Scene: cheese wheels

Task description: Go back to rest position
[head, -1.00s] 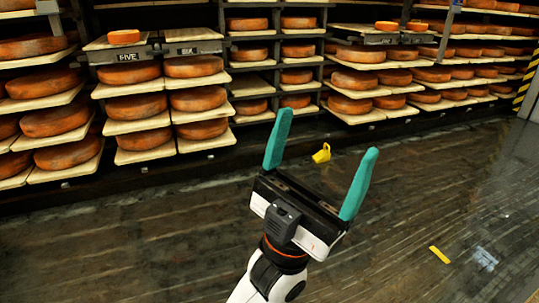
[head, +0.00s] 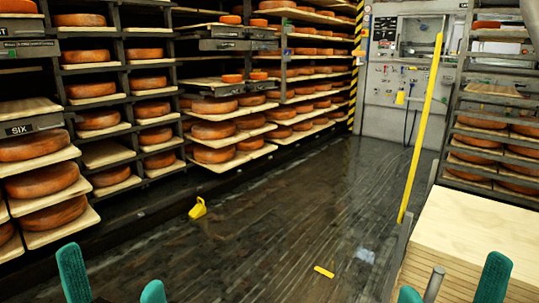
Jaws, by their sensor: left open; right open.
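My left gripper (head: 112,282) shows at the bottom left edge of the head view, only its two teal fingertips in sight. The fingertips are apart with nothing between them. My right gripper (head: 452,285) shows at the bottom right edge, also only as two teal fingertips set apart. The rest of both arms is out of the frame.
Racks of orange cheese wheels (head: 40,181) line the left side. A yellow jug (head: 198,208) and a yellow piece (head: 324,271) lie on the otherwise open, dark floor (head: 290,210).

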